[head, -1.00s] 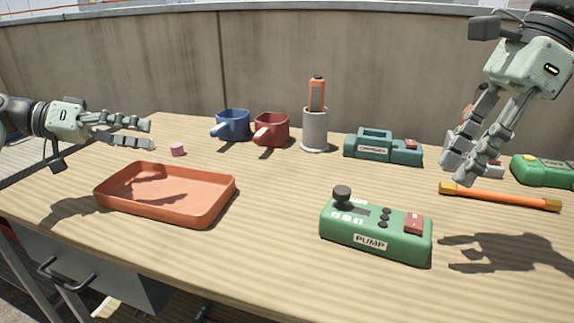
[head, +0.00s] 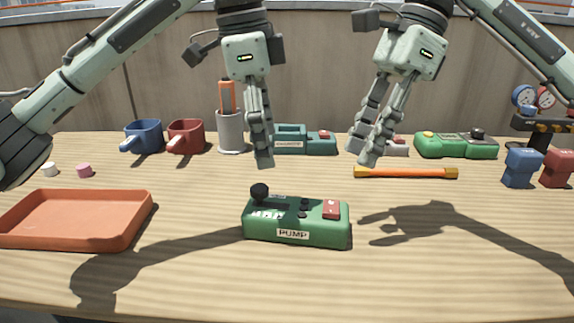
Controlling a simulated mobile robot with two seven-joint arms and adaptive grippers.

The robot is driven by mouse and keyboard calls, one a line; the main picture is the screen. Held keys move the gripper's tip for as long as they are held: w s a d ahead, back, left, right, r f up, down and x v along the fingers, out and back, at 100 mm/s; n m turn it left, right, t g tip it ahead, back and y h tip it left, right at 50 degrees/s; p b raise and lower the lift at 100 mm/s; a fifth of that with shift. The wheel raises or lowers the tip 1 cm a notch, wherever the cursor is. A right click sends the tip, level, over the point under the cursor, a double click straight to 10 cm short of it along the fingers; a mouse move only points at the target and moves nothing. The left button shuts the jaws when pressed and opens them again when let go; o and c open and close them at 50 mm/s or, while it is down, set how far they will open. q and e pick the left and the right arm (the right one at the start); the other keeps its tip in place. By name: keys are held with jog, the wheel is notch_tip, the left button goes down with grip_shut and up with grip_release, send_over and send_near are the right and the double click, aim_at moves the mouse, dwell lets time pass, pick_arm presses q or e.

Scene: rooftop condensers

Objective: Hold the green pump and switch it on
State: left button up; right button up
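The green pump (head: 322,234) is a box labelled PUMP at the front middle of the table. It has a black knob on a stalk at its left, small black buttons in the middle and a red rocker switch (head: 331,209) at its right. My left gripper (head: 264,164) hangs above and behind the pump's left part, pointing down, not touching it; its fingers overlap in this view, so their opening is unclear. My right gripper (head: 364,158) is open and empty, above and behind the pump's right end, fingers pointing down.
An orange tray (head: 75,243) lies at left. Behind stand a blue mug (head: 143,137), a red mug (head: 186,137), a grey cup (head: 230,133) holding an orange tool, a teal device (head: 305,142) and another green device (head: 456,146). An orange bar (head: 405,173) lies behind right. The front is clear.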

aim_at(287, 207)
pick_arm(q)
jog(key=d+f, duration=0.1)
jog(key=s+d+f+m+y, duration=0.1)
jog(key=s+d+f+m, duration=0.1)
jog(key=shift+s+d+f+y, duration=0.1)
jog(key=shift+f+y, duration=0.2)
jog(key=shift+f, duration=0.1)
notch_tip(287, 207, down, 8)
jog(key=shift+r, duration=0.15)
